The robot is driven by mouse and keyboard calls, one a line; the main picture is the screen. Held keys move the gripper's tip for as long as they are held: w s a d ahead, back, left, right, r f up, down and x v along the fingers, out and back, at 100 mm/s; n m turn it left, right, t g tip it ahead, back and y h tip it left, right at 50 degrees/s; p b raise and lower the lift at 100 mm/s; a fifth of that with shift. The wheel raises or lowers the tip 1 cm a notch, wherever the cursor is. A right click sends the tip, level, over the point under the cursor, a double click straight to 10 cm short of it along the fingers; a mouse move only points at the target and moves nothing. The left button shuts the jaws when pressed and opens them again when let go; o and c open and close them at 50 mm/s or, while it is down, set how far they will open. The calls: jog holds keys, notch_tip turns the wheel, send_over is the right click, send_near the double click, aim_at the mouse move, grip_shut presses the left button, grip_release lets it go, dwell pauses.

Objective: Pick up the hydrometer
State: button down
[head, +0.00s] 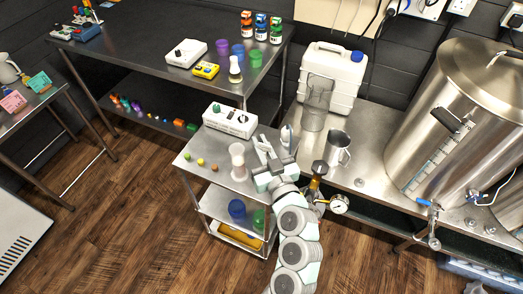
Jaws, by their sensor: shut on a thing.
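My gripper (265,153) is over the right side of the small steel cart (207,174), with its fingers shut on a slim thing that I take to be the hydrometer. The fingers and wrist hide most of it, and its outline is too small to make out. A clear, pale cylinder (237,163) stands upright on the cart, just left of my gripper. I cannot tell whether the held thing touches the cart top.
A white device (230,121) sits at the cart's back. Small coloured balls (200,162) lie at its left. A clear pitcher (317,100), a steel jug (338,148) and a large steel kettle (450,120) stand on the bench to the right. A gauge (339,204) is near my arm.

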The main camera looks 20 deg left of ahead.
notch_tip(320, 180, up, 19)
jog(key=p, duration=0.1)
jog(key=shift+r+p, duration=0.15)
jog(key=shift+p, duration=0.2)
